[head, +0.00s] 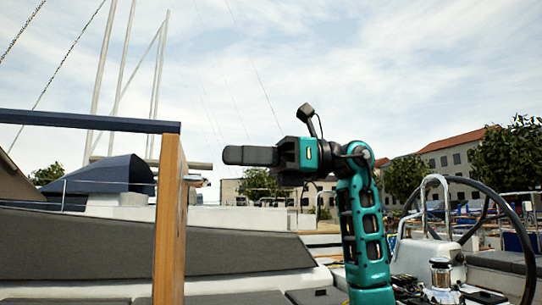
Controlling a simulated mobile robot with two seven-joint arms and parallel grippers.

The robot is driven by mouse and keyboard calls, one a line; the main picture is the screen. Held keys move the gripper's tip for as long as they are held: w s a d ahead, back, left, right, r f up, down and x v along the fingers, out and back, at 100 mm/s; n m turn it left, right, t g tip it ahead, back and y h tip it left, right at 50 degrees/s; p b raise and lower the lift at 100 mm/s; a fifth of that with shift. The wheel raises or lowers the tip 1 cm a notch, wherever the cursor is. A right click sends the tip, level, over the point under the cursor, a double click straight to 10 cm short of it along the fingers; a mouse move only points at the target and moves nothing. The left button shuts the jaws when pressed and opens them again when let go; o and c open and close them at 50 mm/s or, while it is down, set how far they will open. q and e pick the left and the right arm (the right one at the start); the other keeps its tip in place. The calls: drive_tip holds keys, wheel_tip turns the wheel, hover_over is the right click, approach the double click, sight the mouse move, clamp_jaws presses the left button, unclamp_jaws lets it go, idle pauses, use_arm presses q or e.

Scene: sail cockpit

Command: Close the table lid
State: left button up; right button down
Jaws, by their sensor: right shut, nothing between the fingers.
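An upright wooden panel (170,225), seen nearly edge-on, stands at the left and looks like the raised table lid. A dark blue bar (85,121) runs left from its top; whether it is part of the lid I cannot tell. My right gripper (232,155) is shut and empty, pointing left in the middle of the view. In the picture it is right of the panel, a little below its top, with a visible gap between them. The table's lower part is out of view. My left gripper is not in view.
A steering wheel (529,250) and a silver winch (440,272) are at the right. A grey seat back (240,246) and seat cushions (235,298) lie behind the panel and my right arm. Open air surrounds the gripper.

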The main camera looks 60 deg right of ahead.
sight(183, 153)
drive_tip(key=shift+x, duration=2.75)
